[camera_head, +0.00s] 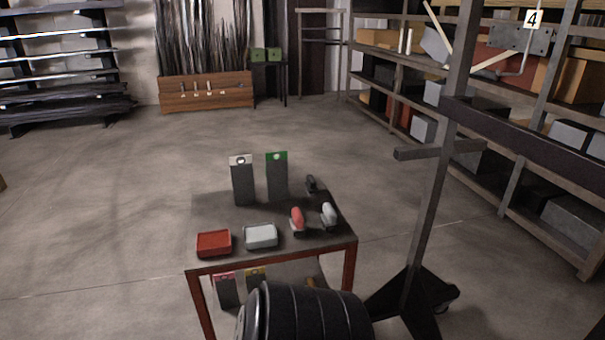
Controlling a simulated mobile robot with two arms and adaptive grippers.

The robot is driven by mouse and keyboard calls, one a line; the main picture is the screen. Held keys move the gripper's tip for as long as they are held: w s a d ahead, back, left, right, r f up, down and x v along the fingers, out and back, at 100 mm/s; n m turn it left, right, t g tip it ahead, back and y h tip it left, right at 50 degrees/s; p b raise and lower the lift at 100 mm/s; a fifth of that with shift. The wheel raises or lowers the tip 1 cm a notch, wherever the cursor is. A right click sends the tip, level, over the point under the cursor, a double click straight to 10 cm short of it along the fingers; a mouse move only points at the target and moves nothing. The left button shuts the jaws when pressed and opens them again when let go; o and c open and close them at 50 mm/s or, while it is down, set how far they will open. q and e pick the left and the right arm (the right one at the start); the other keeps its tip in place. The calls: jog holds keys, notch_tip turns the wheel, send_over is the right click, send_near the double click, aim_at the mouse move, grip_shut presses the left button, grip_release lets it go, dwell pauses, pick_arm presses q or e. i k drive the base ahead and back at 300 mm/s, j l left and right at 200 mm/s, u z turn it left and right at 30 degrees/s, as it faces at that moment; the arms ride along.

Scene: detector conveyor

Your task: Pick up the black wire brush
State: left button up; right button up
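A small black brush-like object (311,184), seemingly the black wire brush, lies at the back right of a dark table (215,205) with reddish legs. It is small in the head view, so its bristles cannot be made out. Two similar objects lie nearer the front right edge, one with a red top (297,219) and one with a light grey top (329,214). Neither of my grippers shows in the head view.
A red tray (214,243) and a grey tray (261,236) sit at the table's front left. Two upright dark packs, white-topped (242,181) and green-topped (277,176), stand behind. A metal post stand (428,220) is close on the right. The floor left is clear.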

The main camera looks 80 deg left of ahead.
aim_at(311, 184)
jog(key=u, duration=2.7)
jog(key=l+z, duration=0.15)
jog(key=i+l+z, duration=0.15)
jog(key=l, duration=0.2)
